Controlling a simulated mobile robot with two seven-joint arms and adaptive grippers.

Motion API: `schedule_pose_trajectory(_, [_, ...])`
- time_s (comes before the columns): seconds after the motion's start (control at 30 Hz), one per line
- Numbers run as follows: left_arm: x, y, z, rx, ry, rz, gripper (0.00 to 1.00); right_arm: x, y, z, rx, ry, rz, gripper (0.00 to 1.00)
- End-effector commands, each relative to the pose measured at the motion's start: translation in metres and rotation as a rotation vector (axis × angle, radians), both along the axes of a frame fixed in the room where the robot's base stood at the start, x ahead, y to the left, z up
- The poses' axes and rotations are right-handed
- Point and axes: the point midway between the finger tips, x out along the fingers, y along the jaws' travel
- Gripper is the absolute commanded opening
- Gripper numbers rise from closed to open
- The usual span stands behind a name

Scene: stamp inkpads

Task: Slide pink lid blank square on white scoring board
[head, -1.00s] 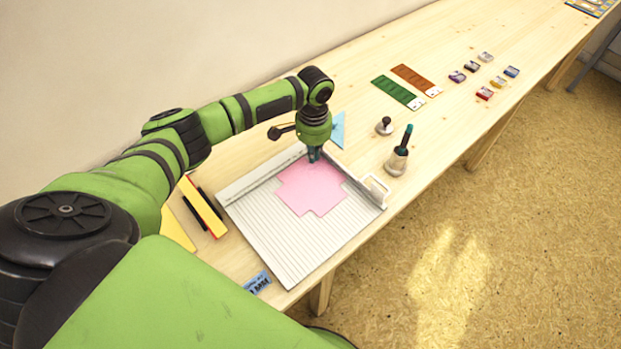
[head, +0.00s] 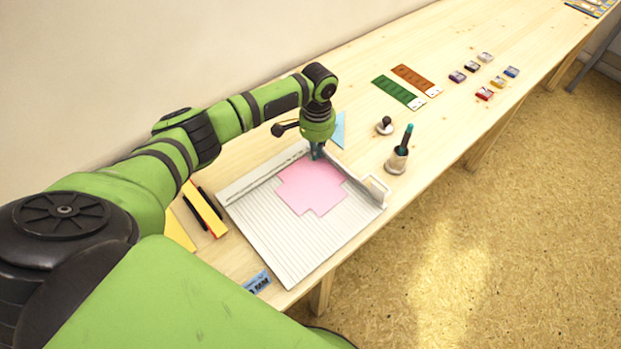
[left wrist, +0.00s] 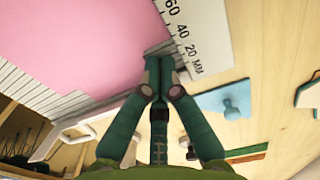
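The pink lid blank (head: 308,188), a cross-like sheet with notched corners, lies flat on the white scoring board (head: 292,252), towards its far part. It also fills the upper left of the left wrist view (left wrist: 80,55). My left gripper (head: 317,154) points down at the blank's far edge, near the board's raised back fence. In the left wrist view its fingertips (left wrist: 159,68) are together at the blank's edge, beside the fence's millimetre scale (left wrist: 190,35). I cannot tell whether they touch the blank. My right gripper is not in view.
A white upright piece (head: 376,190) stands at the board's right corner. A brush in a holder (head: 398,160) and a dark-knobbed stamp (head: 384,126) stand to the right. A blue triangle (head: 338,131) lies behind the gripper. Yellow, black and red strips (head: 203,207) lie left of the board.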

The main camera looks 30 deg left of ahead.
Motion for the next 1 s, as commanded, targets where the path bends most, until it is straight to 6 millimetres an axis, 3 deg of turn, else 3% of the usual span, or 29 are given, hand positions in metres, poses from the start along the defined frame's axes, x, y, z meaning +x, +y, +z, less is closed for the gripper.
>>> schedule_pose_trajectory(1.0, [0.018,0.005,0.006,-0.001,-0.024,0.004,0.00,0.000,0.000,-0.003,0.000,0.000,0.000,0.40])
